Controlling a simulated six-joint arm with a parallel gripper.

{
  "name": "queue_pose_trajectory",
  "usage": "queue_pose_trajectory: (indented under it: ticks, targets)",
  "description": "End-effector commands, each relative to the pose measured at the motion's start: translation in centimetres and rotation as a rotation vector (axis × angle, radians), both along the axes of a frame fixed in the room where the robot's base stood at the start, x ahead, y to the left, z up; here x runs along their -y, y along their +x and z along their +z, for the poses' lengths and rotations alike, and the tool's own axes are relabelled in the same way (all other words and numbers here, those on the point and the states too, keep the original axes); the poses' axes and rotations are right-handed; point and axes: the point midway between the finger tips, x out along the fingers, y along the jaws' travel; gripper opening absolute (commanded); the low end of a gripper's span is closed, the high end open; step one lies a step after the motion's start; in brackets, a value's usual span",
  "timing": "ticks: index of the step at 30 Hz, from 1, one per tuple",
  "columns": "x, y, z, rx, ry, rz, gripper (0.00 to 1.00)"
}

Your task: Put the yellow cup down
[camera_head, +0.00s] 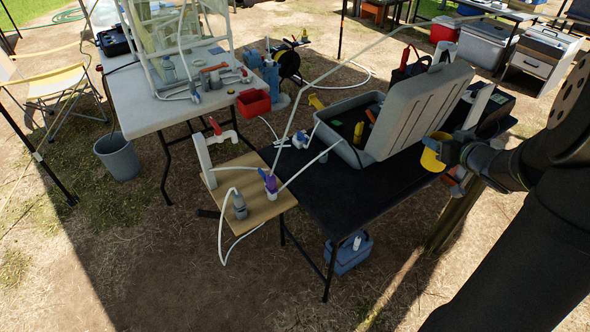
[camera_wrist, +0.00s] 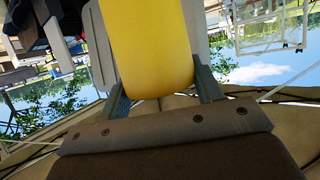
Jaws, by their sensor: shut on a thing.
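The yellow cup (camera_head: 433,156) is held in my gripper (camera_head: 447,152) at the right of the head view, in front of the open case's lid and over the right part of the black table (camera_head: 374,196). In the wrist view the yellow cup (camera_wrist: 148,50) fills the top middle, between the two fingers of my gripper (camera_wrist: 160,85). The gripper is shut on the cup. I cannot tell exactly how high the cup is above the table.
A grey case (camera_head: 345,150) with its lid (camera_head: 415,115) raised stands on the black table. The front middle of the black table is clear. A white table (camera_head: 150,112) stands further left.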

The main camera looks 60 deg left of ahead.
Motion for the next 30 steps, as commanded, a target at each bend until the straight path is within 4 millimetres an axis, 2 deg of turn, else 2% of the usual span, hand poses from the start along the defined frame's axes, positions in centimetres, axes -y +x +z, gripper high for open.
queue_pose_trajectory:
  ticks: [7, 11, 17, 23, 30]
  targets:
    - [-4.7, -4.3, 4.4, 0.003, -0.001, 0.289, 0.38]
    - [-9.3, -5.5, 2.5, -0.006, -0.002, 0.416, 0.38]
    - [-16.5, -8.7, -0.1, -0.005, -0.003, 0.626, 0.38]
    - [-24.1, -13.3, -3.4, -0.006, -0.003, 0.837, 0.38]
    - [-32.5, -20.0, -8.0, -0.006, -0.003, 1.049, 0.38]
